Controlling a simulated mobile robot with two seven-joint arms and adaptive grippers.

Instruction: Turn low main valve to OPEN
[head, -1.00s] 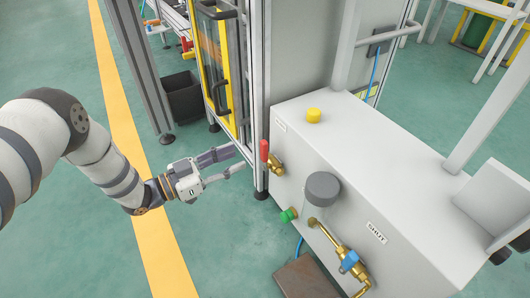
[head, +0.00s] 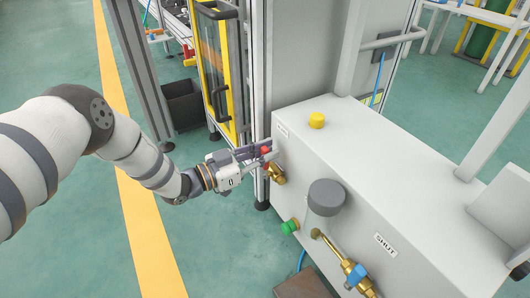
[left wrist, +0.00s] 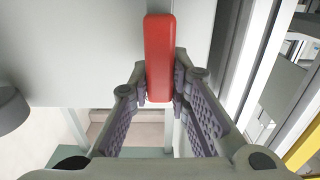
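A valve with an upright red handle (head: 265,151) and a brass body (head: 277,174) is on the near left face of the grey cabinet (head: 400,190). My left gripper (head: 262,150) is at the red handle, level with it. In the left wrist view the red handle (left wrist: 160,50) stands between the two fingertips of my left gripper (left wrist: 160,82), one finger on each side. The fingers are apart; I cannot tell whether they touch the handle. The handle's far side is hidden. My right gripper is not in view.
A brass valve with a blue handle (head: 356,274) sits lower right, near a SHUT label (head: 385,245). A metal frame post (head: 257,100) stands close behind my gripper.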

